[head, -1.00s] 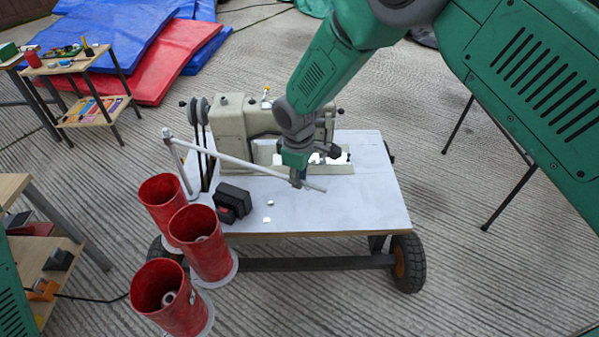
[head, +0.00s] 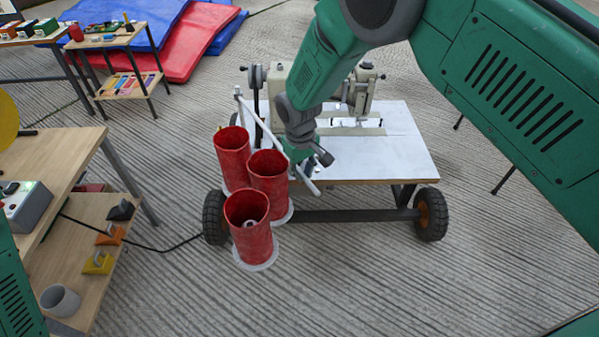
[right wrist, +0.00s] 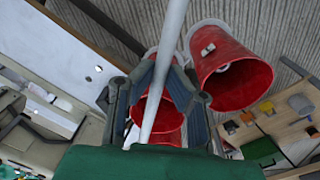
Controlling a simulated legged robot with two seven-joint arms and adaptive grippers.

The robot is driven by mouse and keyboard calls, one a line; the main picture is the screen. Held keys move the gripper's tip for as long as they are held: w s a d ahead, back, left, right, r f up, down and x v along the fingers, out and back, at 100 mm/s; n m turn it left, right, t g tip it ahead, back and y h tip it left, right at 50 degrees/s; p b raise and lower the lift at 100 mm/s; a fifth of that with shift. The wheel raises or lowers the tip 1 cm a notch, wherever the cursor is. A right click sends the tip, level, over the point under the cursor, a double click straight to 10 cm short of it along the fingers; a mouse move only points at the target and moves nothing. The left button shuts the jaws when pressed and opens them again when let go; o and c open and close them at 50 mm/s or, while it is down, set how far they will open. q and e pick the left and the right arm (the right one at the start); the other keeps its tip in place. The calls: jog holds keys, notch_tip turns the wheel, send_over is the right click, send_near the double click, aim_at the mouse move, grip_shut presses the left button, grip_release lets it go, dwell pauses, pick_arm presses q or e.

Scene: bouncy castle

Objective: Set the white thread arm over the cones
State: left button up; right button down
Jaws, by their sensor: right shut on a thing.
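The white thread arm (head: 268,130) is a thin rod running from its post at the sewing table's left rear corner towards the front. In the head view it passes just right of the red cones. The cones are a rear one (head: 233,158), a middle one (head: 269,182) and a front one (head: 249,222), open at the top. My right gripper (head: 299,168) is shut on the thread arm near its free end, beside the middle cone. In the right wrist view the rod (right wrist: 168,60) runs between the fingers (right wrist: 155,88), with cones (right wrist: 232,68) behind it. My left gripper is out of view.
The sewing machine (head: 335,90) stands on the wheeled white table (head: 390,150), partly behind my right arm. A wooden shelf unit (head: 55,165) with small items stands at the left. The ribbed floor in front is clear.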

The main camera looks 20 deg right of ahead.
jog(key=shift+s+a, duration=0.1)
jog(key=shift+a, duration=0.05)
jog(key=c, duration=1.6)
grip_release()
jog(key=shift+a, duration=0.1)
jog(key=shift+s+a+r, duration=0.1)
jog(key=shift+a, duration=0.2)
jog(key=shift+d, duration=0.1)
